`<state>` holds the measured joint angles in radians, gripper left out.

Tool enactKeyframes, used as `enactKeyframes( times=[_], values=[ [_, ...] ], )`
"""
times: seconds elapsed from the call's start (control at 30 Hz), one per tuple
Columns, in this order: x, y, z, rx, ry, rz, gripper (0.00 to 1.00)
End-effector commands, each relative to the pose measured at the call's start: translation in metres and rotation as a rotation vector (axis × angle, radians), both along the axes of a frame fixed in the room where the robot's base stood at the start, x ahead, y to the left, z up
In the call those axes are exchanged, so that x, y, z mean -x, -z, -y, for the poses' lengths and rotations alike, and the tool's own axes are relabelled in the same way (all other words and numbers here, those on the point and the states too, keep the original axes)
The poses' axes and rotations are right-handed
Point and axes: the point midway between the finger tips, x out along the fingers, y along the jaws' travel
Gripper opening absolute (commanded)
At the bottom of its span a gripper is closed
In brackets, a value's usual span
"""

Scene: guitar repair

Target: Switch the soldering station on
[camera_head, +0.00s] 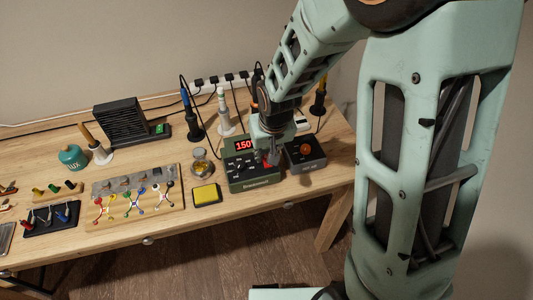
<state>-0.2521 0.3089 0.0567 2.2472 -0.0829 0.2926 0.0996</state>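The soldering station looks to be the dark green box (239,175) near the front edge of the bench. Its red display (244,144) is lit and seems to read 150, and small red and light marks show on its face. My gripper (273,160) points down at the station's right side, in front of part of it. I cannot tell whether it touches the station, or whether its fingers are open or shut. A switch on the station cannot be made out at this size.
A dark box with an orange knob (306,149) stands close on the right of the station. A yellow sponge tray (206,194) and a glass jar (202,164) are on its left. Soldering iron stands (194,130) and a power strip (222,79) with cables are behind.

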Motion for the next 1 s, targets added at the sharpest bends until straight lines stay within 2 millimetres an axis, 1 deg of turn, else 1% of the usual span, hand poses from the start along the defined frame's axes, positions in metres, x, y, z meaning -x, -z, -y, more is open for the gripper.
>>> enactKeyframes(
  times=[0.03,0.1,0.37,0.47,0.57,0.67,1.0],
  values=[
    [0.0,0.0,0.0,0.0,0.0,0.0,0.28],
    [0.0,0.0,0.0,0.0,0.0,-0.001,0.35],
    [0.001,0.0,0.0,0.001,0.0,-0.002,0.35],
    [0.001,-0.004,0.001,0.0,0.0,0.0,0.35],
    [0.003,-0.012,0.001,0.0,0.0,0.001,0.35],
    [0.007,-0.026,0.002,0.0,0.0,0.003,0.35],
    [0.023,-0.083,0.007,0.0,-0.001,0.003,0.35]
  ],
)
